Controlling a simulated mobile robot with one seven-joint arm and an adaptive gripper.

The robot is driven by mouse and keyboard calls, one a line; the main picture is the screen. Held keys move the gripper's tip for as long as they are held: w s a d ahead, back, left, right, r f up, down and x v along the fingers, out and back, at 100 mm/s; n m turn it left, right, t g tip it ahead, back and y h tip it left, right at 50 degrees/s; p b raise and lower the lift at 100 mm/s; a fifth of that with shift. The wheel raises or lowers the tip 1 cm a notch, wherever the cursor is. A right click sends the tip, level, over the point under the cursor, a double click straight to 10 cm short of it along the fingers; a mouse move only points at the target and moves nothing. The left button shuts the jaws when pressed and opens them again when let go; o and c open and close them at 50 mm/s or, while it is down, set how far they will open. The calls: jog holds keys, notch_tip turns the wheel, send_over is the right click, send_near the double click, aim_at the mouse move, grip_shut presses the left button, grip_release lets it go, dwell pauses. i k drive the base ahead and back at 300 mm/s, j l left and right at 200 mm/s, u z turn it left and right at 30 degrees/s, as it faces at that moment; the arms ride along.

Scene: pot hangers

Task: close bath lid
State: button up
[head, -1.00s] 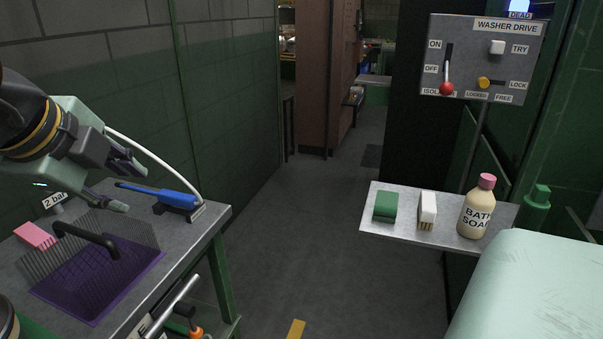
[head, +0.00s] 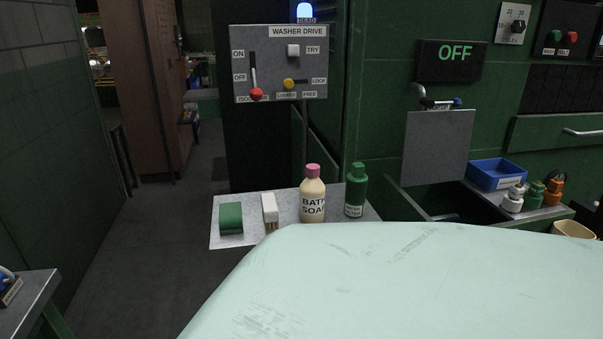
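A flat grey panel (head: 438,148), which looks like the bath lid, stands raised and nearly upright at the right of the head view. It is at the back of a dark opening (head: 437,201) in a green machine. The opening is uncovered, but its inside is too dark to make out. A small handle or latch with blue ends (head: 441,103) shows at the panel's top edge. My gripper is out of view.
A scuffed pale mint surface fills the lower foreground; I cannot tell whether it is mine. A shelf (head: 222,208) holds a sponge, a brush and bottles. A blue bin (head: 497,174) and several small bottles stand right of the opening.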

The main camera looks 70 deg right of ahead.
aim_at(436, 143)
jog(key=z, duration=3.05)
jog(key=j+z, duration=0.35)
jog(key=k+j+z, duration=0.15)
jog(key=j+z, duration=0.25)
jog(key=k+j, duration=0.1)
jog(key=j, duration=0.2)
jog(key=k+j, duration=0.15)
jog(key=j, duration=0.15)
